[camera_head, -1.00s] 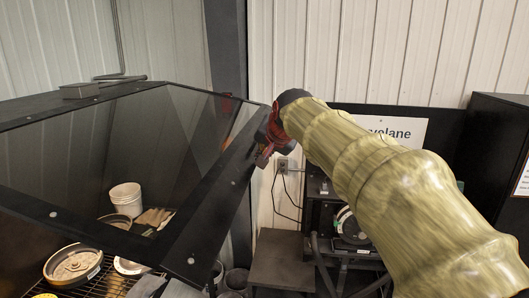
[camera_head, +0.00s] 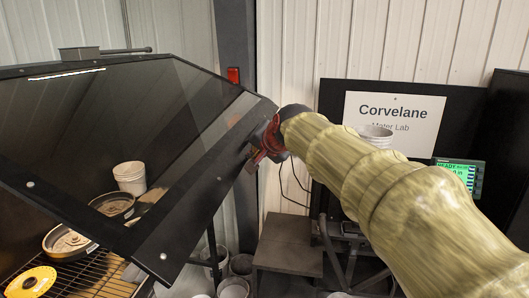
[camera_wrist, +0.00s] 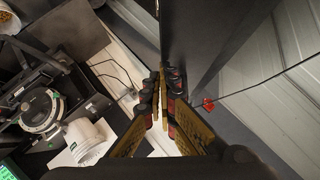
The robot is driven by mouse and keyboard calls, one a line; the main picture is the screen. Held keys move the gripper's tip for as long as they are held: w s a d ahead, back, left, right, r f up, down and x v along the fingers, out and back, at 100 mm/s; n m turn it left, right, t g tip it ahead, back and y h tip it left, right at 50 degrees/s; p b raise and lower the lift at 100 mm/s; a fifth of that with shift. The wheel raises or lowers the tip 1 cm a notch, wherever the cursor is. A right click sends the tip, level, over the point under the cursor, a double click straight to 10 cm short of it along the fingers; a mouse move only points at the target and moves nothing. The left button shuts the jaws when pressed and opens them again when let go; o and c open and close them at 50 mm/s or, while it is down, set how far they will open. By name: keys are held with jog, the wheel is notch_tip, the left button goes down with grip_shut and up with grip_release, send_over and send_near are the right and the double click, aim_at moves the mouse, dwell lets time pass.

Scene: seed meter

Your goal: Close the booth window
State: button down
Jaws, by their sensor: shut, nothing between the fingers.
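The booth window (camera_head: 195,222) is a dark glass panel in a black frame, hinged along the top of the booth and standing open at a slant. Its near lower edge is raised clear of the booth floor. My gripper (camera_head: 256,160) is at the window frame's right edge, with fingers shut and empty. In the wrist view my gripper (camera_wrist: 165,100) points along a broad black panel (camera_wrist: 195,35), probably the window frame. The fingertips are very close to it; I cannot tell whether they touch.
Inside the booth are a white bucket (camera_head: 129,178), round pans (camera_head: 68,243) and a wire rack (camera_head: 85,280). A grey stool (camera_head: 287,245) stands right of the booth. A Corvelane sign (camera_head: 395,120) and a green-screened meter (camera_head: 460,178) are behind my arm.

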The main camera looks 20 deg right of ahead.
jog(key=w+a+f+m+t+y+b, duration=0.1)
jog(key=w+a+f+b, duration=0.3)
jog(key=a+f+b, duration=0.4)
jog(key=w+a+f+m+t+y+b, duration=0.1)
jog(key=w+a+f+b, duration=0.4)
jog(key=f, duration=0.6)
jog(key=w+a+f+m+t+y+b, duration=0.1)
jog(key=w+a+f+b, duration=0.3)
jog(key=f+b, duration=0.45)
jog(key=w+a+f, duration=0.5)
jog(key=a+f, duration=0.1)
jog(key=a, duration=0.3)
jog(key=w+a+f+t, duration=0.1)
jog(key=w+a+f, duration=0.5)
jog(key=a, duration=0.4)
jog(key=shift+w+a+m+p, duration=0.25)
jog(key=shift+w+m+p, duration=0.05)
jog(key=shift+m+p, duration=0.15)
jog(key=shift+w+f, duration=0.1)
jog(key=shift+f, duration=0.05)
